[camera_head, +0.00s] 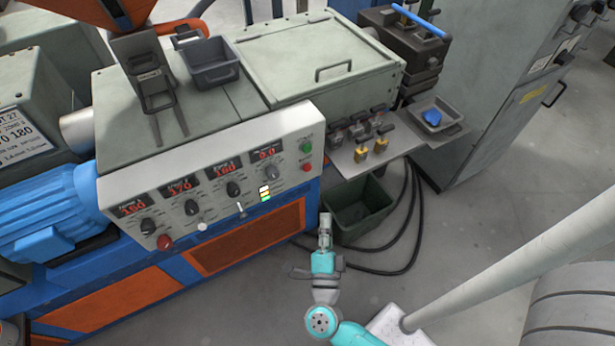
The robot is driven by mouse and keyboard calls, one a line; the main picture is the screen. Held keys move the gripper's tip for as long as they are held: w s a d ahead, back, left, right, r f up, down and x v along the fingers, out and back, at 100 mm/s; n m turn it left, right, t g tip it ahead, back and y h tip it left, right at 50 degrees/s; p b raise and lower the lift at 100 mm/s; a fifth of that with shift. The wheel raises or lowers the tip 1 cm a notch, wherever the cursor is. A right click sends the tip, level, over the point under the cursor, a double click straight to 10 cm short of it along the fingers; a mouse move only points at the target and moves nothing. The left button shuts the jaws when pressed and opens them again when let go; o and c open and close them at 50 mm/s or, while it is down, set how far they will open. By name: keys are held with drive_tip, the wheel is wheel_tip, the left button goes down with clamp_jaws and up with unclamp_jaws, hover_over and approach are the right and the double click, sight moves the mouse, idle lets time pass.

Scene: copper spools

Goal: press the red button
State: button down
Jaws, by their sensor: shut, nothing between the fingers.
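The control panel (128,182) on the front of the machine carries two red controls. A small red button (307,168) sits at its right end, below a green button (306,147). A larger round red knob-like button (165,241) sits at its lower left. My gripper (325,218) is shut and empty, in front of the machine. In the picture it is below and slightly right of the small red button, apart from it. It is far to the right of the larger red one. Nothing hides either red control.
A dark green bin (370,207) stands just right of my gripper, with black cables (412,232) on the floor beside it. A side shelf (392,146) with several yellow-tipped valves projects above the bin. A grey cabinet (500,80) stands at the right.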

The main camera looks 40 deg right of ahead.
sight(307, 168)
drive_tip(key=w+a+f+m+g+h, duration=0.1)
drive_tip(key=w+f+m+g, duration=0.5)
drive_tip(key=w, duration=0.1)
drive_tip(key=shift+w, duration=0.4)
drive_tip(key=shift+d+r, duration=0.1)
drive_tip(key=w+a+x, duration=0.1)
drive_tip(key=w+x, duration=0.1)
drive_tip(key=x, duration=1)
drive_tip(key=shift+w, duration=0.4)
